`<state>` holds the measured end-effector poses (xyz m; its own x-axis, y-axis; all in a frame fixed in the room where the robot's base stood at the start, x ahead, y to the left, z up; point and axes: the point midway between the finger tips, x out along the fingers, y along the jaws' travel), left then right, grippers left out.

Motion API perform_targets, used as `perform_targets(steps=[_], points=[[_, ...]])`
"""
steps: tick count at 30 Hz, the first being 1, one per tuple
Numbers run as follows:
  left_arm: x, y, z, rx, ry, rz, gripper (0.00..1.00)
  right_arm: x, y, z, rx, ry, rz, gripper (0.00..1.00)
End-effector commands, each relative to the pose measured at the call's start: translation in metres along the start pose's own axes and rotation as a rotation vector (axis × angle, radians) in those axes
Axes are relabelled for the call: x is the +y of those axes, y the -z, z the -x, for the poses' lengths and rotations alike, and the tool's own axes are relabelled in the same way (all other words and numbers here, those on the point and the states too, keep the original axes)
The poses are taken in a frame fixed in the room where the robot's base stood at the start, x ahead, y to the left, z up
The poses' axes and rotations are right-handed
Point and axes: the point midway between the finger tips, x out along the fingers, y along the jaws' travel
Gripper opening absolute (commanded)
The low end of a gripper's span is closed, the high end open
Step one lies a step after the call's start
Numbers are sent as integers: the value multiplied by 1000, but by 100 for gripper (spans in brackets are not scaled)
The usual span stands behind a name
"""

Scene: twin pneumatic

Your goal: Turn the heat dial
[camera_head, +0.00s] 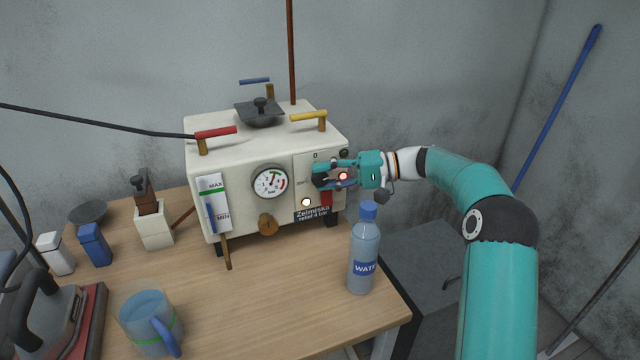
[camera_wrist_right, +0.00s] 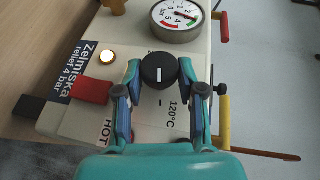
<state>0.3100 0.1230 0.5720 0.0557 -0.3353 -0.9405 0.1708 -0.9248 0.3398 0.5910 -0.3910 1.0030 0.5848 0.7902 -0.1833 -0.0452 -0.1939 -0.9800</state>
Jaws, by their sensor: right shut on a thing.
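The heat dial (camera_wrist_right: 158,70) is a round black knob with a short white line, on the white front panel of the boiler box (camera_head: 225,160). In the right wrist view its line stands vertical in the picture. My right gripper (camera_wrist_right: 160,86) is shut on the dial, one finger on each side of it. In the head view the right gripper (camera_head: 326,174) reaches the panel from the right and hides most of the dial. Printed marks "120°C" and "HOT" show beside the dial in the wrist view. My left gripper is not in view.
A pressure gauge (camera_head: 270,181), a lit lamp (camera_head: 306,202) and a red switch (camera_wrist_right: 91,91) are near the dial. A water bottle (camera_head: 364,250) stands at the table's right edge. A mug (camera_head: 150,322) and an iron (camera_head: 52,310) are at front left. The middle tabletop is clear.

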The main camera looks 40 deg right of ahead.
Motion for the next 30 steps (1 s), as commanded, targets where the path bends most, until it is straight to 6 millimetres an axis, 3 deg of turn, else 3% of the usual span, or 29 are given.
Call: perform_targets(steps=[16, 17, 20, 30], points=[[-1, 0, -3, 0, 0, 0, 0, 2, 0, 0, 3, 22, -14, 4], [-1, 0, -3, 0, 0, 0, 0, 2, 0, 0, 2, 22, -14, 44], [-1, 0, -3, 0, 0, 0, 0, 2, 0, 0, 2, 22, -13, 60], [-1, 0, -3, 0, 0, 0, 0, 1, 0, 1, 1, 23, -12, 63]])
